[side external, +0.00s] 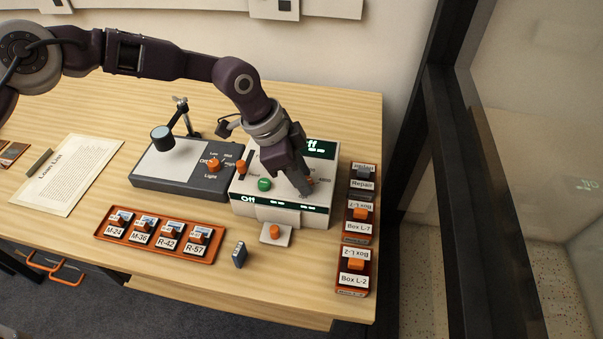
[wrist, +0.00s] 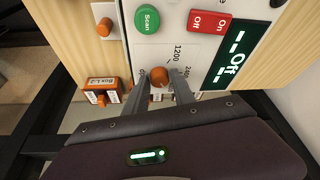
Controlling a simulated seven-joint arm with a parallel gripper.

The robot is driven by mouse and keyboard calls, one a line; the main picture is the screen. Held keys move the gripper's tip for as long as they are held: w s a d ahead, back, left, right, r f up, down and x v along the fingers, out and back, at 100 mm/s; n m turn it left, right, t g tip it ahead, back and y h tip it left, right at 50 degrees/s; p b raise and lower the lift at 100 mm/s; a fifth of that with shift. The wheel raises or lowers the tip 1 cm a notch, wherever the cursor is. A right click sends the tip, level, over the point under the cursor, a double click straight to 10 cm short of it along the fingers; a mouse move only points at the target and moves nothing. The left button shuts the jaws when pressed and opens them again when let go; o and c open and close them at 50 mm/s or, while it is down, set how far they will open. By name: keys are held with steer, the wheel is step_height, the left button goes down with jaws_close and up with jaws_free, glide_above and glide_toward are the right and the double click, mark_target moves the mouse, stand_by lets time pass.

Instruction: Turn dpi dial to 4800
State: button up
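The orange dpi dial (wrist: 159,76) sits on the white panel of the scanner (side external: 243,187). Printed marks 1200 and 2400 show by the dial in the wrist view; no 4800 mark is readable, and the dial's exact setting is unclear. My gripper (wrist: 160,74) is over the dial, with one finger on each side and small gaps showing between fingers and dial. In the side external view my gripper (side external: 306,190) points down at the right part of the scanner and mostly hides the dial. The scanner's display (wrist: 236,60) reads Off.
A lit copy stand (side external: 185,165) stands left of the scanner. Orange boxes (side external: 354,280) stand at right, a slide tray (side external: 160,238) at front left.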

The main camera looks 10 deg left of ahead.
steer(key=shift+o, duration=1)
steer(key=v, duration=0.7)
steer(key=shift+r, duration=0.1)
